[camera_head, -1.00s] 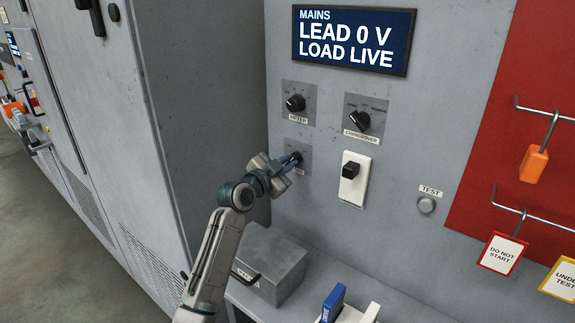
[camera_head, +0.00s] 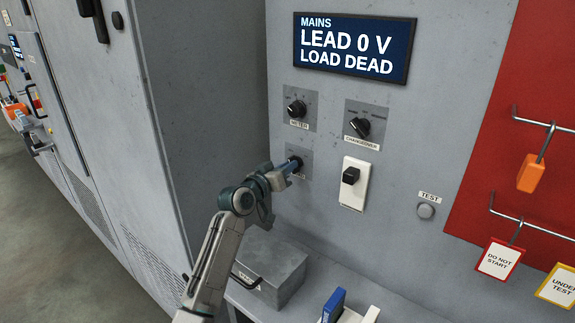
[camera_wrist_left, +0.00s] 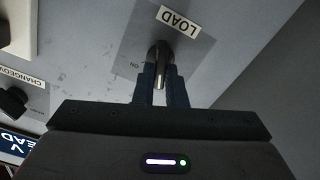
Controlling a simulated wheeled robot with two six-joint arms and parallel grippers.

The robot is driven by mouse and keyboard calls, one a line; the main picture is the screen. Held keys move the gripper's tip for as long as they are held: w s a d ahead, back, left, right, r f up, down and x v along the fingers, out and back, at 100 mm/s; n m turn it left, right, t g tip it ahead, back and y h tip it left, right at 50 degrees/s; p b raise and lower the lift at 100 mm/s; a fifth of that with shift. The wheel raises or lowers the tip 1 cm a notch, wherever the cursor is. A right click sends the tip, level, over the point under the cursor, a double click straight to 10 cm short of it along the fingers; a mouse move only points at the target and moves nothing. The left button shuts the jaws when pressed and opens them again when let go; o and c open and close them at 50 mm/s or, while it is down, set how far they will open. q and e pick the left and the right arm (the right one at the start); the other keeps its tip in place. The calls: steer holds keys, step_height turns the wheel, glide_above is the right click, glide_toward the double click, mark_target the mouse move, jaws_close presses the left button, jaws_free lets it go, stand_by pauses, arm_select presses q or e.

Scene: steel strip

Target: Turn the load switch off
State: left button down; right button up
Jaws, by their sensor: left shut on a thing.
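The load switch (camera_wrist_left: 160,55) is a dark rotary knob on a grey square plate labelled LOAD, in the left wrist view. In the head view its plate (camera_head: 304,153) sits at the lower left of the panel, and my gripper partly hides it. My left gripper (camera_head: 295,162) is shut on the knob; its blue fingers (camera_wrist_left: 158,84) lie on both sides of it in the wrist view. The display (camera_head: 352,47) reads MAINS, LEAD 0 V, LOAD DEAD. My right gripper is not in view.
The meter knob (camera_head: 296,108) and changeover knob (camera_head: 360,127) are above. A black toggle on a white plate (camera_head: 353,190) is close to the right, with a test button (camera_head: 426,211) beyond. A grey box (camera_head: 270,265) stands below. Tags hang on the red board (camera_head: 520,130).

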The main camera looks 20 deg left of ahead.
arm_select(q)
steer(key=n+p, duration=0.1)
steer(key=n, duration=0.3)
steer(key=shift+a+f+n+p, duration=0.1)
steer(key=shift+n+p, duration=0.2)
steer(key=shift+p, duration=0.1)
stand_by(0.4)
steer(key=c, duration=1.5)
jaws_free()
steer(key=shift+s, duration=0.1)
